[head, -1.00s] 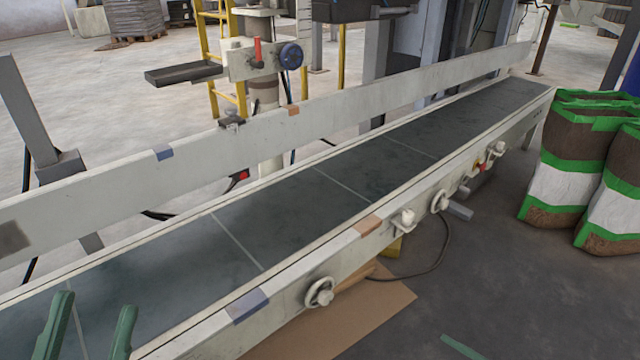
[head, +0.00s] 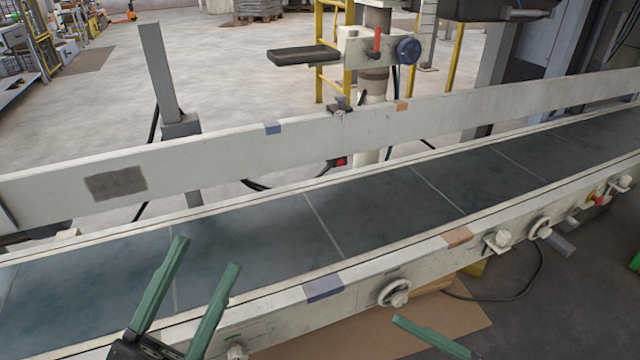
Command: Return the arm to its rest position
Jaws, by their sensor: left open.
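My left gripper (head: 208,253) comes in at the bottom left of the head view. Its two green fingers stand apart with nothing between them, over the near edge of the conveyor belt (head: 255,245). I cannot tell how far above the belt they are. A green strip at the bottom, right of the middle, appears to be a finger of my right gripper (head: 430,337). The rest of that gripper is out of the picture.
The conveyor has a near side rail (head: 440,265) with handwheels (head: 394,292) and a far rail (head: 230,155). Behind it stand a grey post (head: 160,75) and a column with a small dark tray (head: 304,54). Cardboard (head: 450,327) lies on the floor in front.

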